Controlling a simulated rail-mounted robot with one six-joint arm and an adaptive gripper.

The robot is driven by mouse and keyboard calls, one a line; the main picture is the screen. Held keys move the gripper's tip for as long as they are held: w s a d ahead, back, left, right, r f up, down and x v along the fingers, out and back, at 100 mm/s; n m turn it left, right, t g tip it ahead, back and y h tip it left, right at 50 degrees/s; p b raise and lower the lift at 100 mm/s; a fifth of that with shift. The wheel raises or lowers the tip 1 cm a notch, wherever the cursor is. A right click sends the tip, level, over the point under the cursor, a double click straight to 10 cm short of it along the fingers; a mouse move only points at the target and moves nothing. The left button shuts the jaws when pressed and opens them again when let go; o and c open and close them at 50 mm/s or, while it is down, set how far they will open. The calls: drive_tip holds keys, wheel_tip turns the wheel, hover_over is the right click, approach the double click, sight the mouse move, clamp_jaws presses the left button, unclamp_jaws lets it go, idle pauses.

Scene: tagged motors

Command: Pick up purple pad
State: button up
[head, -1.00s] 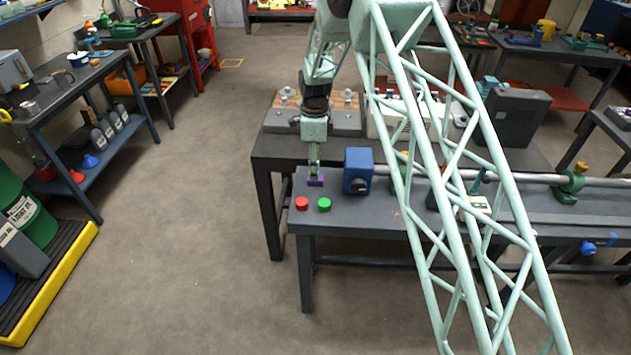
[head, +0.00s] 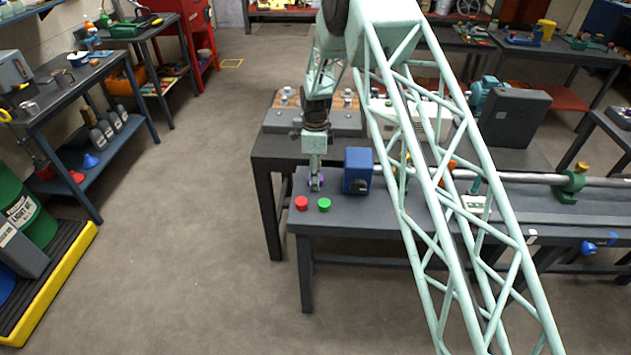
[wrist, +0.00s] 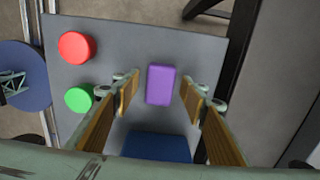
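The purple pad (wrist: 161,85) lies flat on the grey bench top, between and just beyond my gripper's fingers in the wrist view. In the head view my gripper (head: 316,183) is down at the bench's left end and covers most of the pad. In the wrist view my gripper (wrist: 160,92) is open, with one finger on each side of the pad and a gap on both sides. I cannot tell how high the fingertips are above the bench.
A red button (head: 301,203) and a green button (head: 324,204) stand on the bench near the gripper. A blue block (head: 357,170) stands to its right. A long rail (head: 520,177) runs right along the bench. Another table with boxes stands behind.

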drive_tip(key=shift+c, duration=0.8)
drive_tip(key=c, duration=0.7)
drive_tip(key=shift+r, duration=0.2)
drive_tip(key=shift+c, duration=0.2)
drive_tip(key=shift+r, duration=4.85)
drive_tip(key=shift+o, duration=0.8)
drive_tip(key=shift+a, duration=0.1)
drive_tip(key=shift+c, duration=0.7)
